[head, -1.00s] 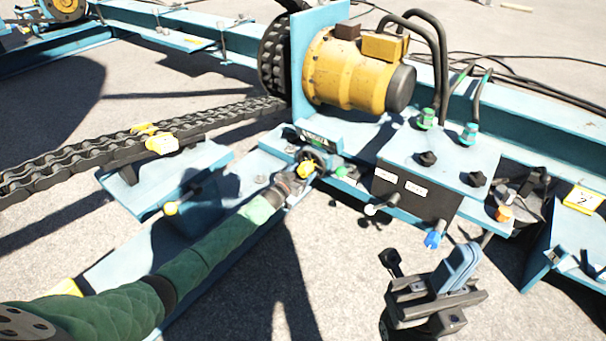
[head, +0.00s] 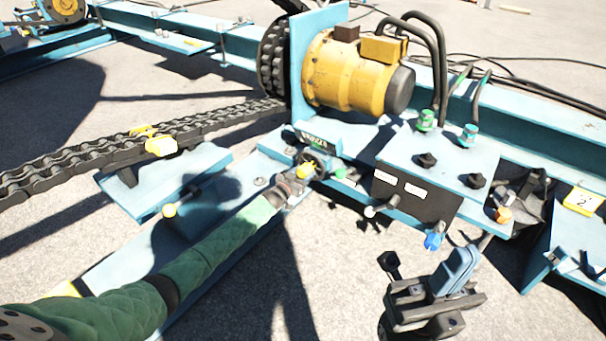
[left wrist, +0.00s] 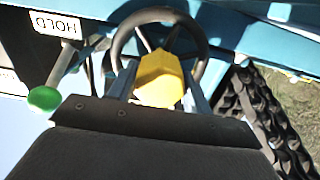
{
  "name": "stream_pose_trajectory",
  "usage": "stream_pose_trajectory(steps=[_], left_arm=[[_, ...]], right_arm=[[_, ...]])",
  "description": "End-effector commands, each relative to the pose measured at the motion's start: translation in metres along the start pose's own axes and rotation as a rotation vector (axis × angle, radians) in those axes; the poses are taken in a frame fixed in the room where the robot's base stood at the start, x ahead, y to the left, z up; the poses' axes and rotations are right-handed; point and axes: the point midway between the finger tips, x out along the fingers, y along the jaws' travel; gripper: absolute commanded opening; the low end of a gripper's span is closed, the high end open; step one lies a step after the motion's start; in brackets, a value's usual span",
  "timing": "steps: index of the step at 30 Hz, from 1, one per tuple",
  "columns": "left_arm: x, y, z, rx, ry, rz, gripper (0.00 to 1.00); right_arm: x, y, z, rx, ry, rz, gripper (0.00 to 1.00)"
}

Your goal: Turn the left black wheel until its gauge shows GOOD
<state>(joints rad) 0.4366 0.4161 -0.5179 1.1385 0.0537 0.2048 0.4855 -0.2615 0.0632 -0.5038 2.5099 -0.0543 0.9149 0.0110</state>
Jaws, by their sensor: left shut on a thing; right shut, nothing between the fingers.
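A small black wheel (head: 322,157) stands on the blue frame below the yellow motor, and a small sign-like gauge plate (head: 313,138) sits just above it. The lettering on the plate is too small to read. My left gripper (head: 297,176) is at the wheel's near side. In the left wrist view the black wheel rim (left wrist: 203,45) rises behind a yellow block (left wrist: 160,80) at its middle, and my left fingers are shut on this block. My right gripper (head: 455,275) is shut and empty, low in the picture, apart from the frame.
A green-knobbed lever (left wrist: 45,98) beside a HOLD label stands close to the wheel. A control box (head: 420,190) with black knobs, white-, blue- and orange-tipped levers is to the right. A heavy chain (head: 110,155) runs left from the yellow motor (head: 345,70).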

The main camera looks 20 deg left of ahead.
Motion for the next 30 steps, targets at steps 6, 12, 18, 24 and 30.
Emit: stream_pose_trajectory(steps=[6, 12, 18, 24, 30], left_arm=[[0.0, 0.0, -0.002, 0.095, 0.0, -0.001, 0.09], [0.0, 0.001, -0.001, 0.248, 0.0, 0.0, 0.09], [0.0, 0.0, -0.001, 0.413, 0.0, 0.0, 0.09], [0.0, 0.001, -0.001, 0.555, 0.001, 0.0, 0.09], [0.0, 0.001, 0.0, 0.651, 0.001, 0.0, 0.09]], right_arm=[[0.009, 0.001, 0.0, 0.004, 0.014, 0.002, 0.0], [0.017, 0.002, -0.001, 0.007, 0.027, 0.009, 0.0], [0.022, 0.003, -0.002, 0.005, 0.032, 0.019, 0.0], [0.019, 0.003, -0.003, -0.003, 0.019, 0.026, 0.0], [0.018, 0.003, -0.003, -0.005, 0.013, 0.019, 0.0]])
